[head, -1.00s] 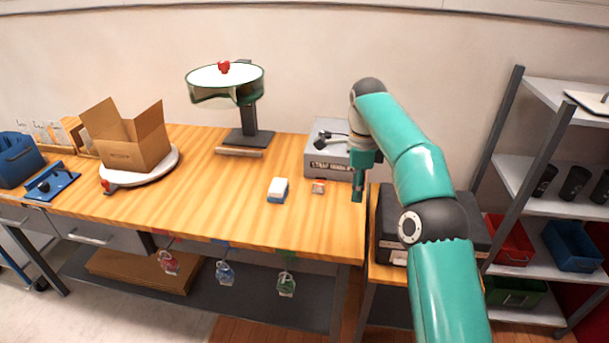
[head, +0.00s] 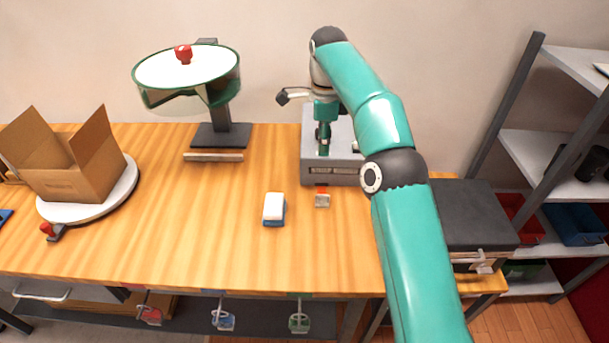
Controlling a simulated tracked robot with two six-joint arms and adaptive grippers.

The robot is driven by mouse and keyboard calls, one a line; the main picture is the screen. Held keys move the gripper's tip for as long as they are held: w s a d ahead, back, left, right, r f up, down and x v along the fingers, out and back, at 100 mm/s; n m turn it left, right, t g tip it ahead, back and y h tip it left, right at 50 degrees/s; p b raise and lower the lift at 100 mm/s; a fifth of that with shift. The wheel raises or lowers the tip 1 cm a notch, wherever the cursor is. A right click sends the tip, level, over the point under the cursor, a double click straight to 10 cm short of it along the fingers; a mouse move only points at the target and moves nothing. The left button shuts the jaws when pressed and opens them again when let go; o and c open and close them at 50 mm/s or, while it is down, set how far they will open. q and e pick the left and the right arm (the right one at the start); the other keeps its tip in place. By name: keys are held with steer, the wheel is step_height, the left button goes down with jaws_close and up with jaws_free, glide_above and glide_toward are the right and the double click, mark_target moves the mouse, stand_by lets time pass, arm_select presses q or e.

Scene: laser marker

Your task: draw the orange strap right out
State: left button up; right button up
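The grey strap marker box (head: 345,172) stands at the back of the wooden bench, with a dark label on its front. I see no clear orange strap. A small orange-red and white piece (head: 322,199) lies on the bench just in front of the box, and I cannot tell whether it is the strap's end. My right gripper (head: 323,148) points down over the left part of the box and hides some of its top. Its fingers look close together, but they are too small to judge. My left gripper is out of view.
A white and blue block (head: 274,209) lies left of the small piece. An open carton (head: 65,165) sits on a white turntable (head: 127,188) at left. A dark case (head: 462,212) stands at right. The bench's front middle is clear.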

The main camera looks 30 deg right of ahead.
steer(key=b, duration=0.4)
glide_toward(318, 189)
steer(key=s+a+f, duration=0.2)
steer(key=s, duration=0.1)
steer(key=s+a+f, duration=0.1)
steer(key=shift+s+f, duration=0.3)
steer(key=shift+f, duration=0.1)
steer(key=shift+w+f, duration=0.1)
steer(key=shift+f, duration=0.2)
jaws_close()
